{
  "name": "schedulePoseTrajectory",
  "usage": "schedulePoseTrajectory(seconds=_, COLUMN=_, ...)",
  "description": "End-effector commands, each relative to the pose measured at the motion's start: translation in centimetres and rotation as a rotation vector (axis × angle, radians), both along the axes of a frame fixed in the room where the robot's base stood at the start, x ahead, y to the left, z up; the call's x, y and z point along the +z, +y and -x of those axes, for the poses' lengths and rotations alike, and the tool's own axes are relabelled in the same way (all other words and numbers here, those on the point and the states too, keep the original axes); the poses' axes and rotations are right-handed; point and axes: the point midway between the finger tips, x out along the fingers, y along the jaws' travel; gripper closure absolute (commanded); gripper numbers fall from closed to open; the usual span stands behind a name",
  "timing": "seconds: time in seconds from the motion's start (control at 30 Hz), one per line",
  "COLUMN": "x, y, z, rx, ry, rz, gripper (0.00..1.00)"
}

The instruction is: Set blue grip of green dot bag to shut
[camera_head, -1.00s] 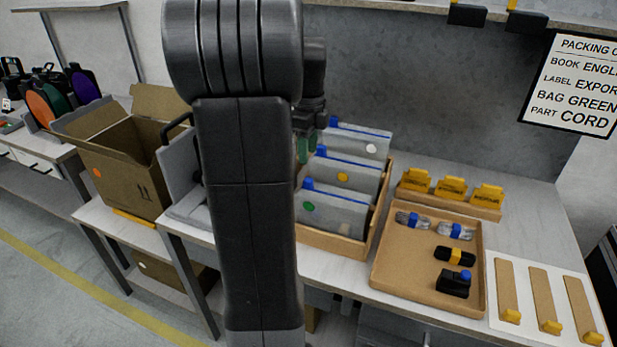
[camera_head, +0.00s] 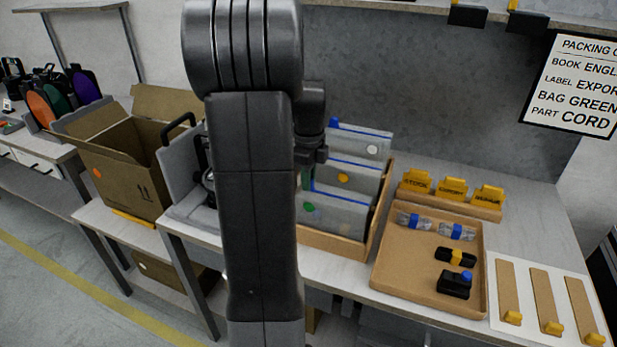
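The green dot bag (camera_head: 340,212) stands at the front of a cardboard bin. It is a grey, flat bag with a blue strip along its top edge. My gripper (camera_head: 306,177) points down just above this left end, with a green finger part showing. My arm covers much of it. I cannot tell its opening or whether it touches the grip.
Behind are the yellow dot bag (camera_head: 362,180) and white dot bag (camera_head: 360,142), close together in the bin (camera_head: 377,218). A tray (camera_head: 405,285) with several small items is to the right. An open carton (camera_head: 115,165) stands left.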

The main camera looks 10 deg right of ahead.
Motion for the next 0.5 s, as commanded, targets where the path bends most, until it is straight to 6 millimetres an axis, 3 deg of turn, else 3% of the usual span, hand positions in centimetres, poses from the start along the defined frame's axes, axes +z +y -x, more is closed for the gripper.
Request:
schedulePoseTrajectory(seconds=0.07, x=0.0, y=0.0, z=0.0, rx=0.000, ry=0.000, rz=0.000, gripper=1.00)
schedulePoseTrajectory(seconds=0.5, x=0.0, y=1.0, z=-0.7, rx=-0.001, ry=-0.002, rz=-0.001, gripper=1.00)
